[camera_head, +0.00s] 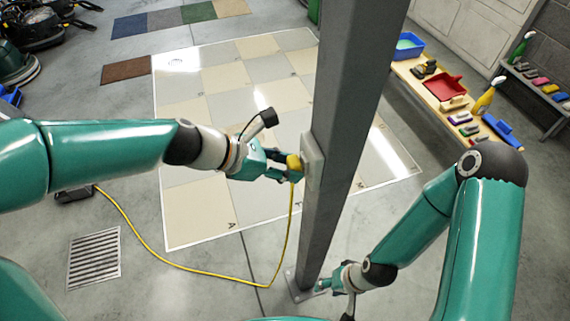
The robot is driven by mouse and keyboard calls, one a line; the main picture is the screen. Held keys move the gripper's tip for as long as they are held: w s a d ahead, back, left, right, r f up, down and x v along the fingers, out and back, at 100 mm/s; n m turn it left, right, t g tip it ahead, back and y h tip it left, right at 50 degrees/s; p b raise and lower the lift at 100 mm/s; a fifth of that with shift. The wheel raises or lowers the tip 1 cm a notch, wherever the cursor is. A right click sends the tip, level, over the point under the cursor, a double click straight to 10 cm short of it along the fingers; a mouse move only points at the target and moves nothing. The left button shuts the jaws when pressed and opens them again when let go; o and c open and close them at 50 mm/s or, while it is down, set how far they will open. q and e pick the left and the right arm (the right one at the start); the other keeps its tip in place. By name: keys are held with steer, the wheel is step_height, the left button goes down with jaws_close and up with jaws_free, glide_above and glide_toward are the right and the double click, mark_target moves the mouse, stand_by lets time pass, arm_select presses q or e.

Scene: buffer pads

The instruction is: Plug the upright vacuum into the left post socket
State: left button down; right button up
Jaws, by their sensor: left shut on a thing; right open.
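A grey metal post (345,110) stands upright in the middle of the view, with a pale socket box (313,160) on its left face. My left gripper (285,172) is shut on a yellow plug (294,162), right at the socket box. The plug looks to be touching or almost touching the box; whether its pins are in is hidden. A yellow cord (200,270) hangs from the plug and runs over the floor to a dark vacuum base (75,193), mostly hidden behind my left arm. My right gripper (335,287) is open and empty, low beside the post's foot.
A floor drain (94,258) lies at lower left. Dark machines (40,28) stand at upper left. The checkered floor (190,190) is clear.

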arm_select(q)
steer(key=shift+w+d, duration=0.1)
steer(key=shift+d, duration=0.1)
stand_by(0.5)
steer(key=c, duration=0.7)
jaws_free()
steer(key=shift+o, duration=0.2)
